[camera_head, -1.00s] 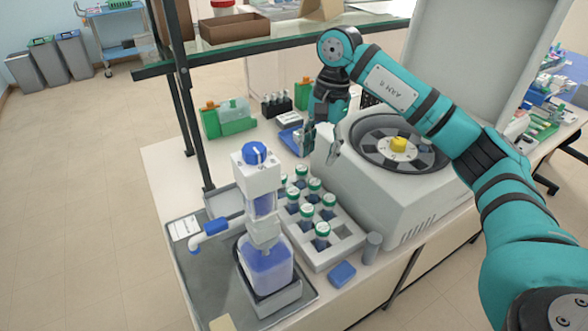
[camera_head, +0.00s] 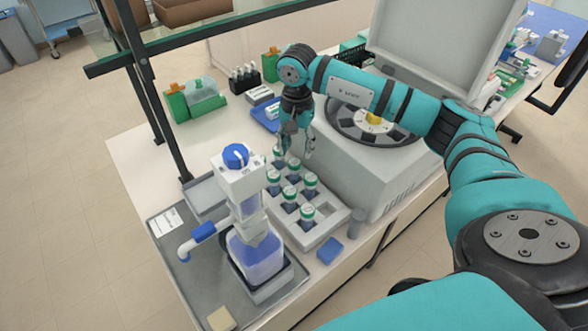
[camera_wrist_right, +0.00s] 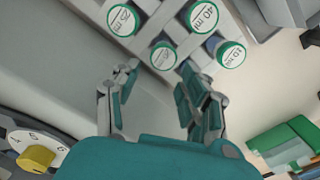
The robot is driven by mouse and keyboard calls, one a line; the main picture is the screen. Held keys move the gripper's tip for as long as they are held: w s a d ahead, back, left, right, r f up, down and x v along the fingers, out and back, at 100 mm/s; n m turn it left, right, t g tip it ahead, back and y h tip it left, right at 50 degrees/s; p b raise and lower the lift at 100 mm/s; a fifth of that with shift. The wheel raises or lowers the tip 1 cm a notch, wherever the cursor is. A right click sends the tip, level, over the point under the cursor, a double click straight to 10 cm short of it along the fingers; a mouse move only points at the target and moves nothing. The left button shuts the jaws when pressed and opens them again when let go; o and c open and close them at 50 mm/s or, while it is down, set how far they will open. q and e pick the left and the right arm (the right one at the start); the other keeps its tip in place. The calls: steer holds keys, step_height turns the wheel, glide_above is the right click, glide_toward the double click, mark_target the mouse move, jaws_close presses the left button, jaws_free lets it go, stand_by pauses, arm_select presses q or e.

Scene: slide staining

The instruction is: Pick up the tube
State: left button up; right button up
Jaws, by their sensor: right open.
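Several tubes with green-rimmed white caps stand upright in a pale rack (camera_head: 333,213), such as a front tube (camera_head: 307,213). My right gripper (camera_head: 296,152) is open over the back end of the rack, beside the centrifuge. In the right wrist view, my two fingers (camera_wrist_right: 158,78) are spread apart, and a tube cap (camera_wrist_right: 163,55) lies just beyond the gap between their tips. Other tube caps (camera_wrist_right: 204,16) show farther up and to the right. The fingers look empty; whether a fingertip touches a tube I cannot tell. My left gripper is not in view.
The centrifuge (camera_head: 352,172) with raised lid and yellow knob stands right of the rack. A blue-capped dispenser bottle (camera_head: 257,255) stands in a grey tray (camera_head: 180,285) to the left. Green boxes (camera_head: 178,103) and a black tube holder (camera_head: 244,80) stand behind.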

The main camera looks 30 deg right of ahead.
mark_target(294, 161)
steer(key=shift+f, duration=0.2)
steer(key=shift+a+f+p, duration=0.1)
steer(key=shift+f+p, duration=0.2)
steer(key=shift+p, duration=0.1)
steer(key=f+p, duration=0.2)
steer(key=f, duration=0.1)
steer(key=shift+s+a+f, duration=0.15)
steer(key=shift+a+f, duration=0.15)
steer(key=shift+a, duration=0.05)
steer(key=shift+f, duration=0.5)
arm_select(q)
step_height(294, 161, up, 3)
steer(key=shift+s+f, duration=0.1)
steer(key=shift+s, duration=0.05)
arm_select(e)
steer(key=c, duration=0.8)
